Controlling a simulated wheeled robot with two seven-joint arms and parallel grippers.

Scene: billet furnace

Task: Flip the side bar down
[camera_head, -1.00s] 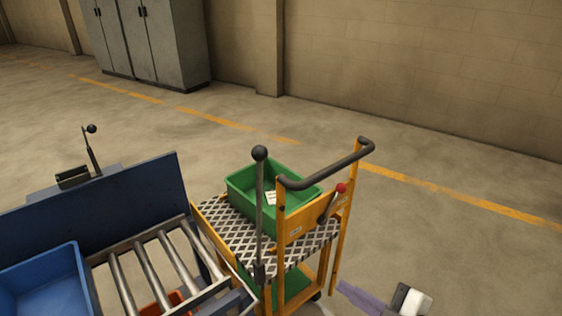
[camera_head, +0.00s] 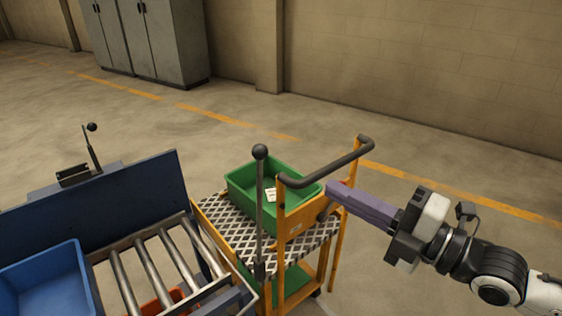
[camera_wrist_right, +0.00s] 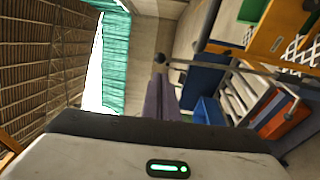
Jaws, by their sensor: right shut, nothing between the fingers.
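An upright grey bar with a black ball on top (camera_head: 260,210) stands at the near left side of the orange cart (camera_head: 296,222). The cart has a dark push handle (camera_head: 325,170) and a patterned top deck. My right gripper (camera_head: 331,191) reaches in from the right. Its purple fingers are shut and empty, with the tips just below the push handle, by the cart's orange end panel. The red-knobbed lever there is hidden behind the fingers; contact cannot be told. The shut fingers also show in the right wrist view (camera_wrist_right: 160,92). My left gripper is out of view.
A green bin (camera_head: 243,188) sits on the cart deck. A roller conveyor (camera_head: 150,270) with a blue side wall (camera_head: 110,205) and a blue bin (camera_head: 45,285) stands left of the cart. Floor behind and right of the cart is clear.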

